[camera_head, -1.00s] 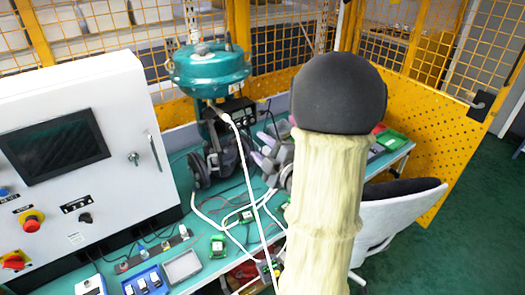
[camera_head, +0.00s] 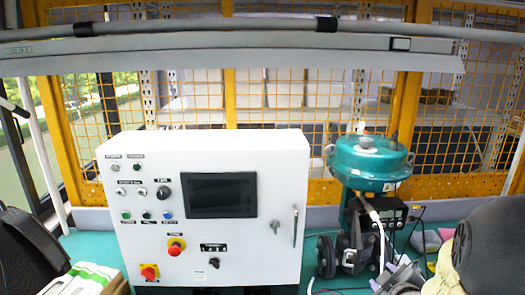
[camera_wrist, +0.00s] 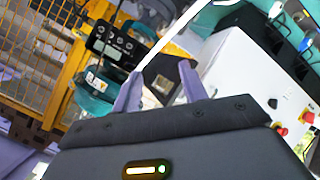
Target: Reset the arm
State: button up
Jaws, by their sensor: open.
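The valve assembly stands right of centre in the head view, with a round teal actuator (camera_head: 371,164) on top and dark instrument parts (camera_head: 345,255) below. In the wrist view, a black box with round buttons (camera_wrist: 114,42) shows at upper left. My gripper (camera_wrist: 160,88) is open in the wrist view, its two grey-purple fingers apart with nothing seen held. A white cable passes behind the fingers.
A white control cabinet (camera_head: 205,215) with a dark screen and red knobs stands left of the valve. It also shows tilted in the wrist view (camera_wrist: 250,65). A yellow mesh fence (camera_head: 300,95) closes the back. A grey overhead rail (camera_head: 230,50) crosses the top.

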jog(key=s+a+f+m+g, duration=0.3)
jog(key=s+a+m+g, duration=0.1)
jog(key=s+a+g, duration=0.1)
jog(key=s+a+f+m+g+y, duration=0.1)
jog(key=s+a+f+m+g, duration=0.2)
jog(key=s+a, duration=0.5)
jog(key=shift+a+m+g, duration=0.7)
jog(key=shift+a+g, duration=0.1)
jog(key=shift+g, duration=0.3)
jog(key=shift+f, duration=0.1)
jog(key=shift+c, duration=0.7)
jog(key=shift+w, duration=0.1)
jog(key=shift+a, duration=0.1)
